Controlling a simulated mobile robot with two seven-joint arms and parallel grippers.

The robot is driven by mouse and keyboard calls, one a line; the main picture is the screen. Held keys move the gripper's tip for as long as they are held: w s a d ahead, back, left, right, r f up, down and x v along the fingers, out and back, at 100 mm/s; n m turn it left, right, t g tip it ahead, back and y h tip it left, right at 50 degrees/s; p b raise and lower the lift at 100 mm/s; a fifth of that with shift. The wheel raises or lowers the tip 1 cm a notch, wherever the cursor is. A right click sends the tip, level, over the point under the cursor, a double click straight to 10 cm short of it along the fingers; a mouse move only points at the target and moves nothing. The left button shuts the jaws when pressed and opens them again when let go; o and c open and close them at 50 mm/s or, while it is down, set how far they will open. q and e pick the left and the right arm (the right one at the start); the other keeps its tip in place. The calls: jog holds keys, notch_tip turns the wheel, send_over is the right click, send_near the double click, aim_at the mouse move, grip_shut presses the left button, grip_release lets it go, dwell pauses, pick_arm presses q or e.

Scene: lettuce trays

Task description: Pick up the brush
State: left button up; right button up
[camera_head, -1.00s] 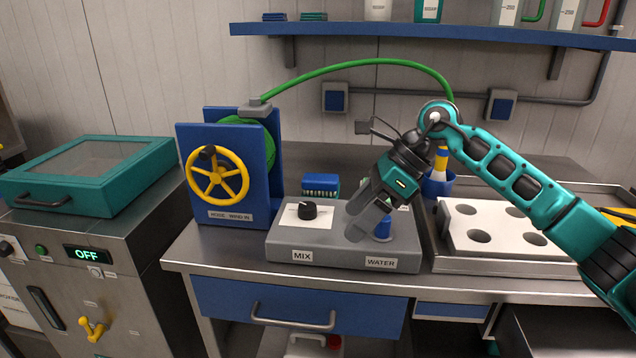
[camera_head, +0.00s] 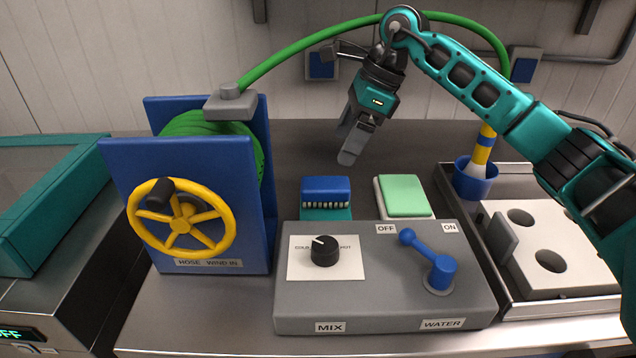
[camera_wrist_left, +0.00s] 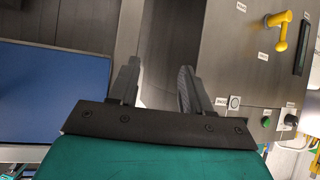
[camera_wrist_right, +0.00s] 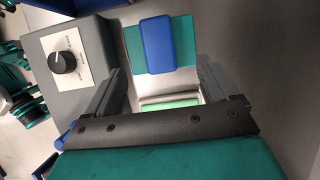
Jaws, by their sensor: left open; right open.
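The brush (camera_head: 326,190) has a blue back and a row of pale bristles. It sits on a teal base behind the grey control box. In the right wrist view the blue back (camera_wrist_right: 170,45) shows ahead of the fingers, over the teal base. My right gripper (camera_head: 352,148) is open and empty, above and behind the brush, fingers pointing down, apart from it. It also shows in the right wrist view (camera_wrist_right: 167,92). My left gripper (camera_wrist_left: 158,85) is open and empty, over the cabinet fronts, and is outside the head view.
The grey control box (camera_head: 385,290) with a black knob and blue lever stands in front. A green sponge-like pad (camera_head: 404,195) lies right of the brush. The hose reel (camera_head: 190,205) stands left. A blue cup (camera_head: 475,182) and white holed tray (camera_head: 560,250) are right.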

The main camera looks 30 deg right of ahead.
aim_at(325, 182)
jog(key=x, duration=1.1)
jog(key=shift+s+f, duration=0.2)
jog(key=shift+f, duration=0.05)
jog(key=shift+f+b, duration=0.25)
jog(key=shift+b, duration=0.2)
jog(key=shift+c, duration=0.4)
jog(key=c, duration=1)
jog(key=shift+r, duration=0.1)
